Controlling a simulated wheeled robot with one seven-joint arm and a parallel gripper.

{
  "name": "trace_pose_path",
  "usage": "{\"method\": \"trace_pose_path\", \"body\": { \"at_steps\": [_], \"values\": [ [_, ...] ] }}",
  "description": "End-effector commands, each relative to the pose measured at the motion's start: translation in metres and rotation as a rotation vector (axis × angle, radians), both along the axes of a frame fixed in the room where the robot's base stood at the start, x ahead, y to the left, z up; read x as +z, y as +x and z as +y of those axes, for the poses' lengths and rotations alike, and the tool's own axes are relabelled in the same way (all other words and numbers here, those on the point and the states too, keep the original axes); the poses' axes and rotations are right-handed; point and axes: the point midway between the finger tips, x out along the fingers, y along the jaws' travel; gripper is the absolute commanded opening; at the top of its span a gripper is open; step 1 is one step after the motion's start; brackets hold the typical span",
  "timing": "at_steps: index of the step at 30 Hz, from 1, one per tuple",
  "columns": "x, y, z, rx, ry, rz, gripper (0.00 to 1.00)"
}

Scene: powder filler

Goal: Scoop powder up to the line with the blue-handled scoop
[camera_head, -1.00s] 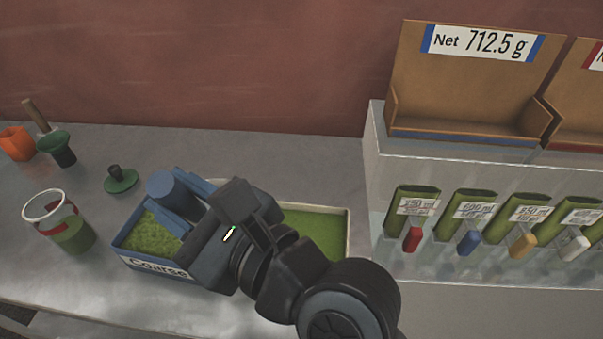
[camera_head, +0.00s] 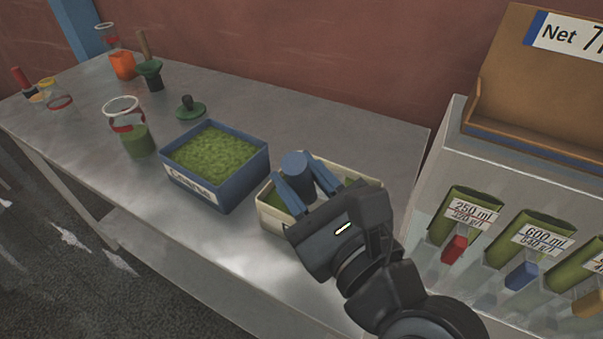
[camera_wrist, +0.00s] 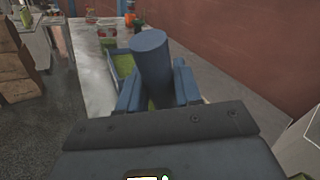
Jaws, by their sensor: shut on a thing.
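My gripper (camera_head: 305,186) is shut on the blue handle (camera_head: 296,166) of the scoop, a thick upright cylinder. The handle also stands between the blue fingers in the wrist view (camera_wrist: 150,58). The scoop's bowl is hidden, so I cannot tell whether it holds powder. The gripper is over the cream-rimmed tray (camera_head: 272,222) of green powder, mostly covering it. The blue tray (camera_head: 232,188), its label partly readable as "Coarse", holds green powder to the left. A clear jar (camera_head: 123,104) with a red band holds green powder; its powder top is below the band.
An orange-filled jar (camera_head: 122,65) stands farther back. A dispenser rack (camera_head: 440,190) rises close on the right. The bench front is clear.

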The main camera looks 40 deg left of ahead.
Motion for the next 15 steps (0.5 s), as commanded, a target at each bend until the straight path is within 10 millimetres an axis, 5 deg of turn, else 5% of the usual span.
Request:
{"method": "trace_pose_path", "body": {
  "at_steps": [15],
  "values": [
    [-0.038,0.000,0.000,-0.001,0.001,-0.001,0.00]
  ]
}}
